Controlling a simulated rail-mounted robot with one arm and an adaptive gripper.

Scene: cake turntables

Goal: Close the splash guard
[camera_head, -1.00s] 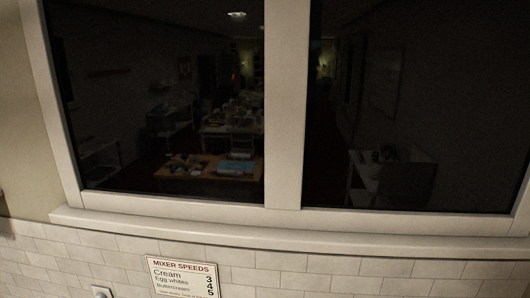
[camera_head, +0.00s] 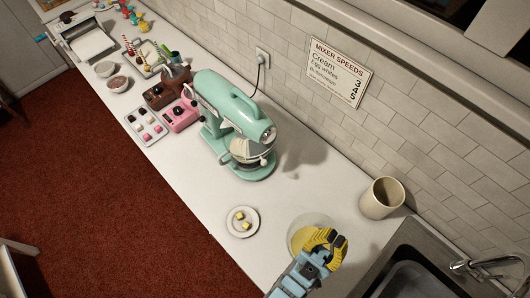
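A mint-green stand mixer (camera_head: 222,102) stands on the white counter, its head pointing towards the lower right. Under its head is a mixing bowl (camera_head: 247,168) with a pale, partly see-through piece (camera_head: 248,148) around its top, which may be the splash guard. It is too small to tell whether the guard is open or shut. My gripper (camera_head: 328,238), with yellow fingers on a blue-grey wrist, is at the lower right, well apart from the mixer. It overlaps a round yellowish dish in the picture. I cannot tell whether its fingers are open or shut.
Beside my gripper are the yellowish dish (camera_head: 298,230), a beige crock (camera_head: 381,198) and a sink (camera_head: 420,270). A small plate (camera_head: 231,227) with yellow pieces lies in front of the mixer. A pink box (camera_head: 178,118) and a tray (camera_head: 138,118) are left. A speed sign (camera_head: 338,72) hangs behind.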

